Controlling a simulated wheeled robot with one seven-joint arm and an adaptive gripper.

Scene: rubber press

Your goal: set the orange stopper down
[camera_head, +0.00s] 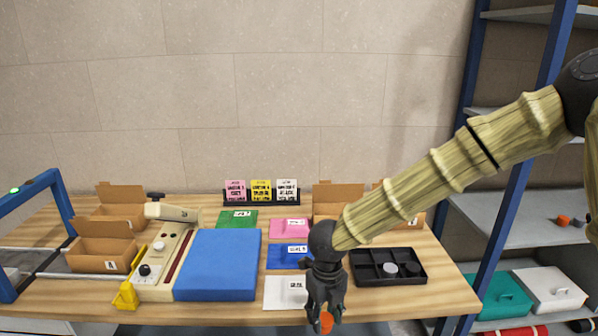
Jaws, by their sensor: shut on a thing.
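The orange stopper (327,321) shows at the bottom of the head view, between the fingertips of my gripper. My gripper (326,312) points down and is shut on it, near the front edge of the wooden table (220,316). The fingers hide part of the stopper. I cannot tell how high it is above the surface. A white labelled card (278,293) lies just left of my gripper, partly covered by it.
A black divided tray (418,268) with small grey and dark pieces lies to the right. A blue mat (217,265), a press-like device (160,258), green (237,219) and pink (289,229) cards, and cardboard boxes (100,253) stand around. A blue-framed shelf (510,240) is at right.

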